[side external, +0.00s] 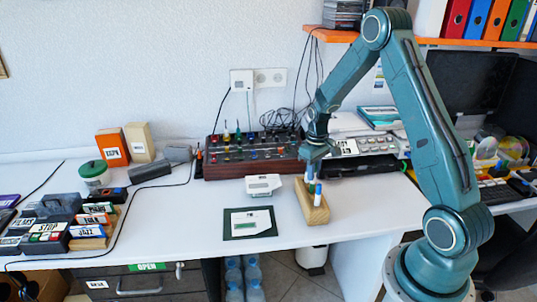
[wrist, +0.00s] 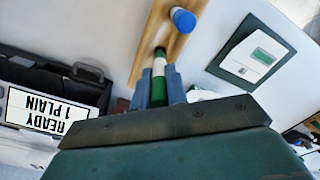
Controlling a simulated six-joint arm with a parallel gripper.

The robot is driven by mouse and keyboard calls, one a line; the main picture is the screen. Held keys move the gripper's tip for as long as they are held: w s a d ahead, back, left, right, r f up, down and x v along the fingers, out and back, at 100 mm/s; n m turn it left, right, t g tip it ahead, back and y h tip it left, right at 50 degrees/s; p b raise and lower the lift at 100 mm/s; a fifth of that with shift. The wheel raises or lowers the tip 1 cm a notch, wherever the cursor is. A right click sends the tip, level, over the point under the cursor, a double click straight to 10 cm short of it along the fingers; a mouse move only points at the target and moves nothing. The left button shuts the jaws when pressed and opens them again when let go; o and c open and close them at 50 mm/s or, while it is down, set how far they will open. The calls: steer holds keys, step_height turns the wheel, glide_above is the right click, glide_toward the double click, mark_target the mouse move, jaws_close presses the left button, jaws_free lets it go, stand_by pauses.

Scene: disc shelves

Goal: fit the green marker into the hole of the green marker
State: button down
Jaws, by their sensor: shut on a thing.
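A wooden block (side external: 314,213) stands on the white table and also shows in the wrist view (wrist: 145,62). A blue-capped marker (side external: 318,195) stands upright in it; its blue end shows in the wrist view (wrist: 183,20). My gripper (side external: 315,158) is above the block's far end. In the wrist view my gripper (wrist: 160,88) is shut on the green marker (wrist: 159,88), a white body with a green band. The marker points at the block, close to a dark spot that looks like a hole. I cannot tell whether its tip is inside.
A dark green mat with a white device (side external: 250,222) lies left of the block. A white box-like device (side external: 263,185) stands behind it. A wooden rack of knobs (side external: 253,155) is at the back. Clear table lies right of the block.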

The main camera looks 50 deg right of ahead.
mark_target(312, 190)
steer(key=shift+f, duration=1.95)
steer(key=shift+f, duration=0.15)
steer(key=c, duration=1.4)
jaws_free()
step_height(312, 190, up, 12)
steer(key=shift+f, duration=0.1)
steer(key=shift+r, duration=0.3)
